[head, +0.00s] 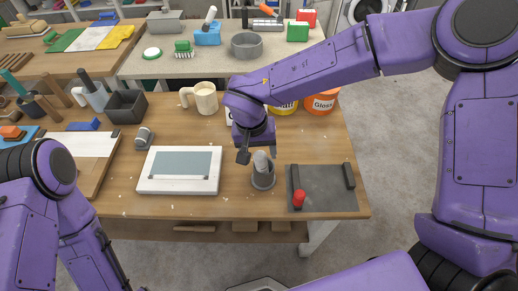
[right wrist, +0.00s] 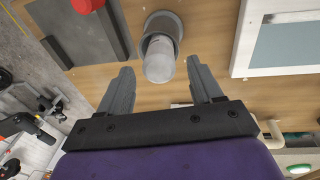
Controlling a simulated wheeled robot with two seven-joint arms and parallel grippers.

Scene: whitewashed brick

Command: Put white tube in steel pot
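The white tube (head: 261,160) stands upright in a small round grey pot (head: 263,180) on the wooden table, its upper end sticking out above the rim. In the right wrist view the tube (right wrist: 159,62) shows with its rounded pale end toward the camera, and the grey pot (right wrist: 163,22) surrounds its far end. My right gripper (head: 257,152) is open above the pot. In the right wrist view its fingers (right wrist: 160,85) are spread to either side of the tube's near end, with gaps on both sides. My left gripper is out of view; only its arm shows.
A dark grey tray (head: 325,199) with a red-topped item (head: 299,199) lies right of the pot. A white framed panel (head: 180,188) lies left. A cream mug (head: 202,98) and orange tub (head: 322,101) stand behind. A wider grey pot (head: 247,45) stands on the back table.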

